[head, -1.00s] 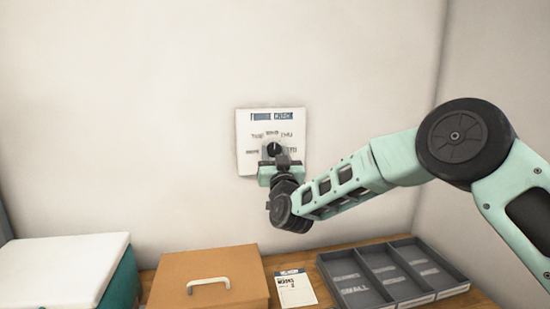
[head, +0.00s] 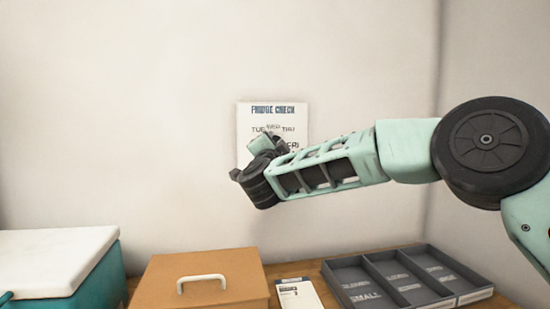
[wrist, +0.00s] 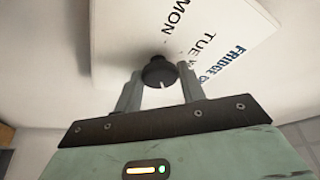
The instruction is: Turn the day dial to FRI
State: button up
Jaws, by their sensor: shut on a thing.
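The day dial is a small black knob (wrist: 159,70) with a white mark that points down in the wrist view. My gripper (wrist: 158,84) is shut on the knob, one finger on each side. FRI is hidden in the wrist view, so I cannot tell exactly which word the mark faces. In the head view my wrist covers the knob.
Below on the wooden desk are a teal box with a white lid (head: 50,262), an orange box with a white handle (head: 205,262), a small printed card (head: 299,294) and a grey divided tray (head: 398,282). The wall around the card is clear.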

jog(key=m+g+b, duration=0.1)
jog(key=m, duration=0.3)
jog(key=m+g+h, duration=0.1)
jog(key=m+g, duration=0.1)
jog(key=m, duration=0.3)
jog(key=shift+r+m+b, duration=0.2)
jog(key=shift+m+b, duration=0.1)
jog(key=shift+b, duration=0.05)
dwell(0.3)
jog(key=o, duration=1)
jog(key=shift+c, duration=0.2)
jog(key=shift+s, duration=0.15)
jog(key=s+a+r+b, duration=0.1)
jog(key=s+b, duration=0.3)
jog(key=s, duration=1.3)
jog(key=shift+a+r, duration=0.15)
jog(key=shift+a, duration=0.3)
